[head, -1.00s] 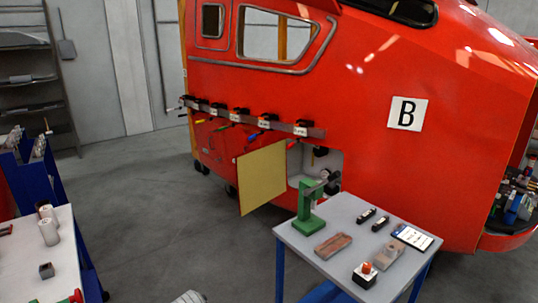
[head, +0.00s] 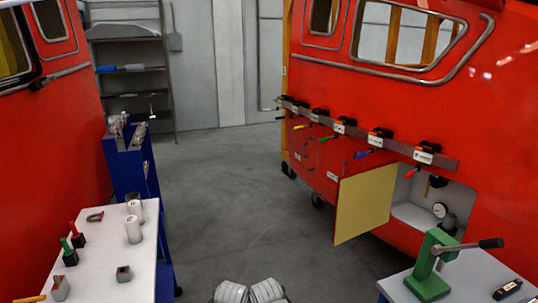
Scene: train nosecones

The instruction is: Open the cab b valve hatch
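The cab B valve hatch (head: 365,203) is a pale yellow panel that stands swung open, out from the lower side of the red cab (head: 462,120) at right. Beside it the white recess (head: 408,213) is exposed. In the recess I see a round gauge (head: 440,210) and a small brass-coloured fitting (head: 427,187) near its top. The lower right of the recess is partly hidden by a green press.
A rail of coloured-handled valves (head: 380,141) runs above the hatch. The green press (head: 432,262) stands on a table (head: 472,272) at lower right. A white-topped bench (head: 98,270) is at left. Grey floor (head: 235,200) lies open between them.

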